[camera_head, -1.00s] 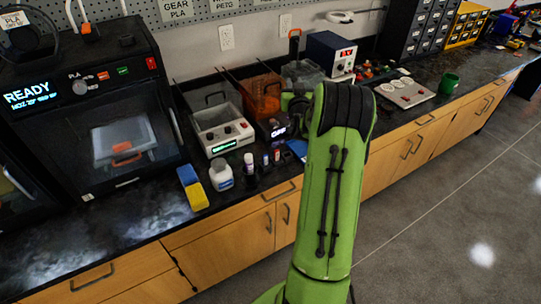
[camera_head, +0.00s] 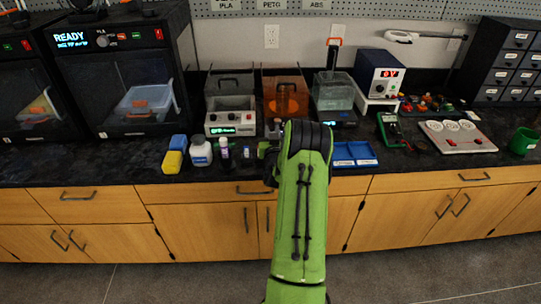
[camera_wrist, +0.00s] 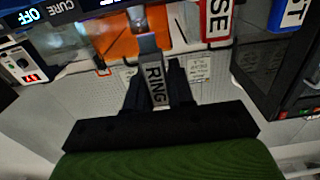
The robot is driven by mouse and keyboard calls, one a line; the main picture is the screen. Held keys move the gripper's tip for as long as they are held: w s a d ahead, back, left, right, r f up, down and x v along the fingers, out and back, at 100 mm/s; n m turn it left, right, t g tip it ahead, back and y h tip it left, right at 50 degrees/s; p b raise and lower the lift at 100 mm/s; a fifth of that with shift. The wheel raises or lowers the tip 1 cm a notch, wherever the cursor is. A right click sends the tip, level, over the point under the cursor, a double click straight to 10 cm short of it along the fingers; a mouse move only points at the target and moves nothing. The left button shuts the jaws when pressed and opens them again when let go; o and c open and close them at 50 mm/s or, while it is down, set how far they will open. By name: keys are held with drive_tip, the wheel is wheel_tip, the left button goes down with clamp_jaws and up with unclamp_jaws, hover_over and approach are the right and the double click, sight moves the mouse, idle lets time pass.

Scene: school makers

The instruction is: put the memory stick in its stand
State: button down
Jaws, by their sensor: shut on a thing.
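In the wrist view my gripper (camera_wrist: 153,92) is shut on a grey memory stick (camera_wrist: 155,75) labelled RING. Its metal plug end (camera_wrist: 147,42) points to the top of the picture, away from the fingers. A red piece ending in SE (camera_wrist: 217,20) and a blue piece ending in ST (camera_wrist: 291,14) show beyond it, both cut off by the frame edge. In the head view my gripper (camera_head: 270,155) is above the counter, partly hidden by my green arm. The held stick cannot be made out there. A small dark item (camera_head: 247,158) left of the gripper may be the stand; I cannot tell.
A white bottle (camera_head: 201,154) and a blue-yellow block (camera_head: 174,155) stand left of the gripper. A blue tray (camera_head: 354,153) lies right of the arm. The counter's front edge runs below.

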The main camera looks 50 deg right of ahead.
wheel_tip(320, 180, down, 5)
drive_tip(key=shift+f+b, duration=0.15)
drive_tip(key=shift+b, duration=0.55)
drive_tip(key=shift+s, duration=0.1)
drive_tip(key=shift+f, duration=0.15)
drive_tip(key=c, duration=1.3)
unclamp_jaws()
drive_tip(key=shift+o, duration=0.2)
